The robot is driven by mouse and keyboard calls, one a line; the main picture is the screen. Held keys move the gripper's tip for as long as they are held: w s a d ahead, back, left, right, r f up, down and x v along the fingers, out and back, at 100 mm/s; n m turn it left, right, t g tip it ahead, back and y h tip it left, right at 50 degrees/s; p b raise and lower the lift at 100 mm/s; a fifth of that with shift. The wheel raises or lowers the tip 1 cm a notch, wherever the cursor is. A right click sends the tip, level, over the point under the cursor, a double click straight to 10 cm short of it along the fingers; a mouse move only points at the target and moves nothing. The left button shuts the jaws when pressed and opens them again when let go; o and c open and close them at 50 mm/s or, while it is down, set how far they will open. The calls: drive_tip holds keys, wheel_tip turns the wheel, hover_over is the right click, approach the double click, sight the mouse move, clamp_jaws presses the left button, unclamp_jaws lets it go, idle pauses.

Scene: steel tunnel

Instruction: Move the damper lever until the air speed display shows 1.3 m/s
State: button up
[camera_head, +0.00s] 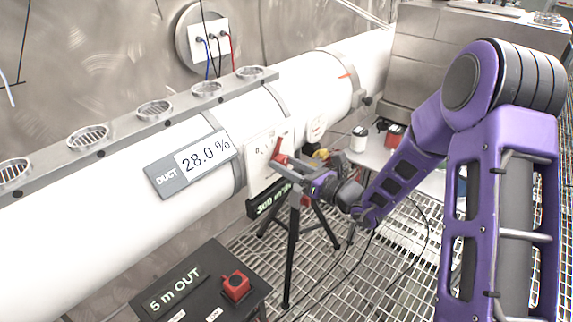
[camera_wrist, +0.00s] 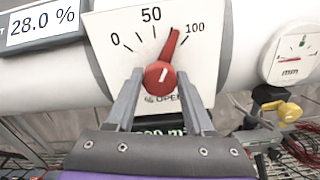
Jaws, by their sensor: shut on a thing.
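The damper lever is a red knob with a pointer (camera_wrist: 160,75) on a white dial plate (camera_wrist: 110,40) marked 0, 50, 100 and "% OPEN". The pointer stands between 50 and 100, nearer 100. In the head view the red lever (camera_head: 278,147) shows on the plate on the white duct. My gripper (camera_head: 284,162) reaches it from the right. In the wrist view my gripper (camera_wrist: 160,80) has a finger on each side of the knob, shut on it. A duct display (camera_head: 190,163) reads 28.0 %. A dark display (camera_head: 270,203) below the plate is partly hidden; its reading is unclear.
A round gauge marked mm (camera_wrist: 292,55) is on the duct to the right. A black box labelled "5 m OUT" (camera_head: 175,290) with a red switch (camera_head: 235,286) stands in front. A tripod (camera_head: 292,250) stands below the plate. A small table (camera_head: 370,157) is behind my arm.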

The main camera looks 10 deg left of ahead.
clamp_jaws()
drive_tip(key=shift+f+n+b, duration=0.2)
drive_tip(key=shift+n+b, duration=0.1)
drive_tip(key=shift+b, duration=0.25)
drive_tip(key=shift+r+n+b, duration=0.15)
drive_tip(key=shift+n+b, duration=0.15)
drive_tip(key=shift+n, duration=0.2)
drive_tip(key=o, duration=1.1)
unclamp_jaws()
drive_tip(key=shift+s+d, duration=0.1)
drive_tip(key=v, duration=1.7)
drive_tip(key=shift+s+d, duration=0.1)
